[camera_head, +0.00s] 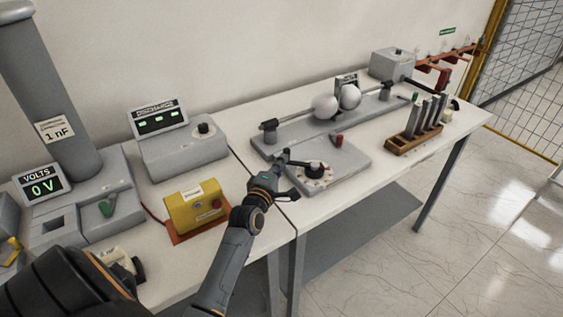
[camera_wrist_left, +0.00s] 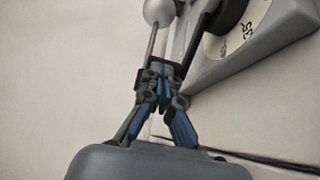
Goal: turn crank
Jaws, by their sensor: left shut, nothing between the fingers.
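The crank (camera_head: 314,166) is a dark knob and arm on a white dial, on a grey sloped base at the front of the right-hand table. The dial (camera_wrist_left: 236,38) also shows at the upper right in the left wrist view, with dark parts over it. My left gripper (camera_head: 283,160) is at the left side of this base, close to the crank arm. Its fingers (camera_wrist_left: 166,68) are closed together with nothing between them. I cannot tell whether they touch the crank. A pale ball (camera_wrist_left: 159,12) on a thin rod shows beyond the fingertips. My right gripper is not in view.
Two pale spheres (camera_head: 337,101) on a rail stand behind the dial base. A wooden rack (camera_head: 411,140) with several rods is to the right. A yellow box (camera_head: 195,206) and a grey meter unit (camera_head: 185,152) stand to the left. The floor at right is clear.

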